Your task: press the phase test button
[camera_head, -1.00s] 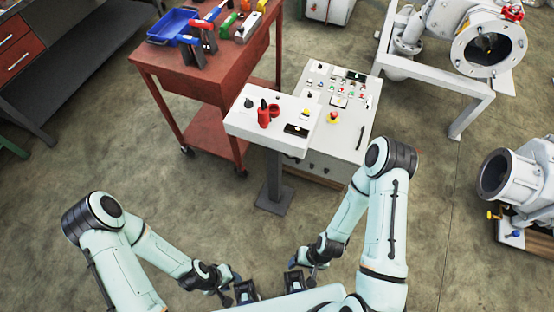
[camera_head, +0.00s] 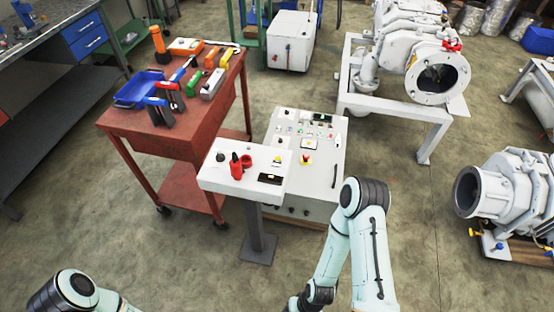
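A white box on a grey post, the pedestal (camera_head: 215,178), stands in the middle of the view. Its top carries a black knob (camera_head: 221,157), a red device with a black part (camera_head: 237,167), a small yellow button (camera_head: 277,160) and a dark display (camera_head: 270,178). Behind it is a larger white control panel (camera_head: 318,180) with several small coloured buttons and a red-and-yellow button (camera_head: 306,160). The labels are too small to read, so I cannot tell which is the phase test button. Both my grippers are below the bottom edge, out of view.
A red tool cart (camera_head: 135,125) with a blue tray (camera_head: 140,90) and several tools stands left of the pedestal. White pumps on frames (camera_head: 428,135) stand at the right. Bare floor (camera_head: 200,270) lies in front of the pedestal.

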